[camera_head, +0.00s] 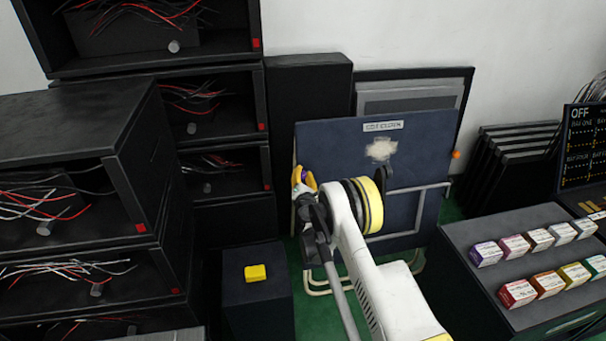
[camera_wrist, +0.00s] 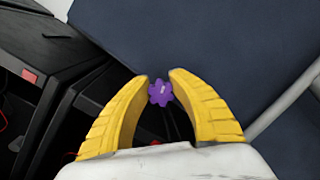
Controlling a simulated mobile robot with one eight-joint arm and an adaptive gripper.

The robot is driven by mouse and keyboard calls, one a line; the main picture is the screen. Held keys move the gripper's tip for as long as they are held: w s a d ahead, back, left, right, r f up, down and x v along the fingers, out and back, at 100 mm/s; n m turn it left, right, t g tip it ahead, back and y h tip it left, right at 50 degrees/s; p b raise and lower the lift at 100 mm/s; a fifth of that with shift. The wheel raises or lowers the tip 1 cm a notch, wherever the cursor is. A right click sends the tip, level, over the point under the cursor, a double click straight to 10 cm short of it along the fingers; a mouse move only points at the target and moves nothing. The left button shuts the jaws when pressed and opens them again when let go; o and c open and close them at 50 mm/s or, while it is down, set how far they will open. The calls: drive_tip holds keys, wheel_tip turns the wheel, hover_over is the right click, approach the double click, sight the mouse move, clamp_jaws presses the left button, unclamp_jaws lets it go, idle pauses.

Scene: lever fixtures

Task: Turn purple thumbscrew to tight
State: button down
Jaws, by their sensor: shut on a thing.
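The purple thumbscrew (camera_wrist: 160,93) sits between the two yellow fingertips of my gripper (camera_wrist: 159,88) in the wrist view, with a small pale mark on its face. My gripper is shut on it. In the head view my gripper (camera_head: 304,180) is at the left edge of the dark blue panel (camera_head: 338,150), and only a hint of purple shows between its fingers. The panel carries a small label (camera_head: 383,126) and a pale worn patch (camera_head: 381,149). My arm covers the panel's lower middle.
Black racks (camera_head: 75,130) with red and white wires stand at the left. A black pedestal (camera_head: 258,300) bears a yellow block (camera_head: 255,273). At the right, a dark table (camera_head: 480,252) holds several small coloured boxes. A screen (camera_head: 583,150) reads OFF.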

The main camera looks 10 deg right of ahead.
drive_tip(key=m+g+h, duration=0.1)
drive_tip(key=m, duration=0.5)
drive_tip(key=shift+d+f, duration=0.1)
drive_tip(key=m, duration=0.3)
drive_tip(key=m+g, duration=0.1)
drive_tip(key=m, duration=0.1)
drive_tip(key=shift+f+m, duration=0.2)
drive_tip(key=shift+m, duration=0.2)
drive_tip(key=m, duration=0.2)
drive_tip(key=m+g, duration=0.1)
drive_tip(key=m, duration=0.2)
drive_tip(key=shift+f+g+y, duration=0.15)
drive_tip(key=shift+g+y, duration=0.15)
drive_tip(key=shift+y, duration=0.1)
drive_tip(key=m+y, duration=0.1)
drive_tip(key=m, duration=0.3)
drive_tip(key=shift+s+f+g, duration=0.1)
drive_tip(key=shift+f+g, duration=0.05)
drive_tip(key=shift+g, duration=0.15)
drive_tip(key=shift+a+m, duration=0.2)
drive_tip(key=shift+m, duration=0.1)
drive_tip(key=c, duration=1.2)
unclamp_jaws()
drive_tip(key=shift+o, duration=0.2)
